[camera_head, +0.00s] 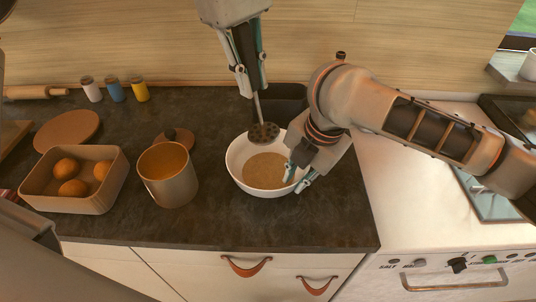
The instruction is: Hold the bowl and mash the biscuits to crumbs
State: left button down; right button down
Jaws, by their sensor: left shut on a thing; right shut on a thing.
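The white bowl (236,172) sits upright on the dark counter, and a flat tan mass, the biscuits (265,172), covers its bottom; single pieces are too small to tell. My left gripper (258,90) comes down from above, shut on the handle of a masher (263,132). The masher's dark round head with holes is at the back of the bowl, over the far rim; whether it touches is unclear. My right gripper (297,180) is shut on the bowl's right rim, with one finger inside and one outside.
Left of the bowl stand an open canister (168,187), a brown knobbed lid (175,141) and a box (100,200) of orange fruit. Several small jars (115,90) and a round board (67,131) are behind. A dark container (284,101) stands behind the bowl; a stove (440,250) is right.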

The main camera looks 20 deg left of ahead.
jog(key=c, duration=1.9)
grip_release()
jog(key=v, duration=1.2)
